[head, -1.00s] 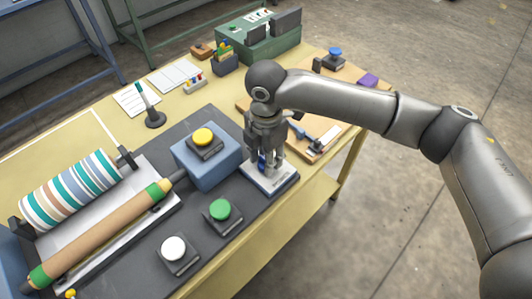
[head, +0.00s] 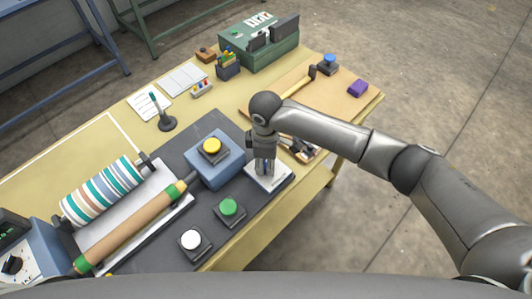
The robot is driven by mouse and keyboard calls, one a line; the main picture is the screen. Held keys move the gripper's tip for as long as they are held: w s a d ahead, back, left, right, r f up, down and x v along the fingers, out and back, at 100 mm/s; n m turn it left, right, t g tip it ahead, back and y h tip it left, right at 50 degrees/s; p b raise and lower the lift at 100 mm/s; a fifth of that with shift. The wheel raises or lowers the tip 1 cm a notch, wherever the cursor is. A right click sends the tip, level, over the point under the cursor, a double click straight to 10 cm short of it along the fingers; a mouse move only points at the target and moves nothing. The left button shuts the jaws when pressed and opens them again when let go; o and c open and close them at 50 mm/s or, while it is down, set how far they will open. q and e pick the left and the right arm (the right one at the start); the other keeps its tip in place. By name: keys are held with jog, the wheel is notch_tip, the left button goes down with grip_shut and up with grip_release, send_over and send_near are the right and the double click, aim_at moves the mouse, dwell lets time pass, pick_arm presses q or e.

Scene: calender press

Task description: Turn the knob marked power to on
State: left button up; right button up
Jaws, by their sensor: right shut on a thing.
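A small white panel (head: 281,177) on a dark base lies at the right edge of the machine's dark plate. My right gripper (head: 264,173) points down over this panel, with its fingers closed around a small blue knob, which they mostly hide. The panel's marks are too small to read and partly covered, so I cannot tell the knob's setting. A black knob (head: 13,265) shows on a white-faced blue box at the lower left; its marks are not legible either. My left gripper is not in view.
Yellow (head: 212,147), green (head: 228,207) and white (head: 190,240) push buttons sit close to the left of my right gripper. A striped roll (head: 103,190) and a tan roller (head: 130,228) lie further left. A wooden board (head: 335,92) with tools lies behind my right arm.

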jog(key=shift+m+p, duration=0.85)
jog(key=shift+m, duration=0.15)
jog(key=o, duration=1)
notch_tip(320, 180, up, 12)
